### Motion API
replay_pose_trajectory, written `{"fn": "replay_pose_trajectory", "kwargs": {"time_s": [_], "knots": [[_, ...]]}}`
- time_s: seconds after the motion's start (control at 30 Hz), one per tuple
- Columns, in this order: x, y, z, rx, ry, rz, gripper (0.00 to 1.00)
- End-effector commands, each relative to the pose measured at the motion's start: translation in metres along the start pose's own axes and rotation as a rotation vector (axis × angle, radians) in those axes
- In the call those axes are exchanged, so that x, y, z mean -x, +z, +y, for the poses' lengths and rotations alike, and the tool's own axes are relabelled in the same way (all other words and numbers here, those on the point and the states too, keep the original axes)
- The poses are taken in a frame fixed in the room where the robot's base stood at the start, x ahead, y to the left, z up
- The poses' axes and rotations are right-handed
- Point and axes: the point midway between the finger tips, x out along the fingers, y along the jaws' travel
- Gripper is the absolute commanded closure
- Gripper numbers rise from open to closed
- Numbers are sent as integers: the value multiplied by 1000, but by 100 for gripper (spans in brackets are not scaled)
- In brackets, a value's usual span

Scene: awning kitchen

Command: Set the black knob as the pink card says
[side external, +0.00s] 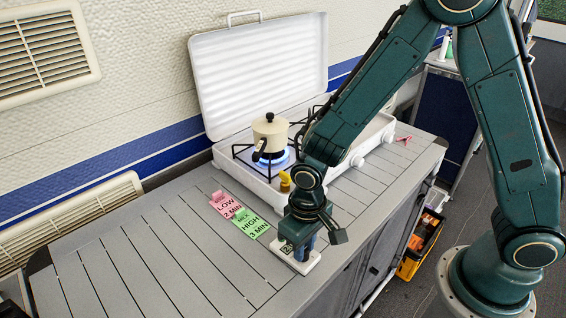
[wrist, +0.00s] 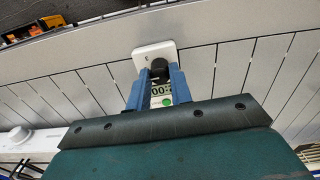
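The pink card (side external: 225,205) lies on the grey slatted counter and reads LOW, 2 MIN. A white timer unit (side external: 306,266) sits near the counter's front edge, and its casing also shows in the wrist view (wrist: 142,52). The black knob (wrist: 158,68) is on it. My gripper (wrist: 159,70) points down over the unit, with its blue fingers on both sides of the knob and seemingly against it. In the side view my gripper (side external: 303,250) hides the knob. The display (wrist: 161,90) between the fingers shows digits with a 2 and zeros, partly covered. A green button (wrist: 167,102) is beside it.
A green card (side external: 249,224) reading HIGH, 3 MIN lies beside the pink one. Behind is a white stove (side external: 262,186) with its lid up, a blue flame (side external: 281,155) and a cream pot (side external: 270,132). The counter's left is clear.

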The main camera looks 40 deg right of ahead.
Motion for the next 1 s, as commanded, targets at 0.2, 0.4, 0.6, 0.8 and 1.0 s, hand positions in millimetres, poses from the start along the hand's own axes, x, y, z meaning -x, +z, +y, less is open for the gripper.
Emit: {"fn": "replay_pose_trajectory", "kwargs": {"time_s": [0.2, 0.4, 0.6, 0.8, 1.0], "knots": [[0, 0, 0, 1, 0, -1, 57], [0, 0, 0, 1, 0, 0, 57], [6, 0, 0, 1, 0, 1, 57], [22, -1, 0, 1, -1, 4, 57], [47, -1, 0, 1, -2, 4, 57]]}}
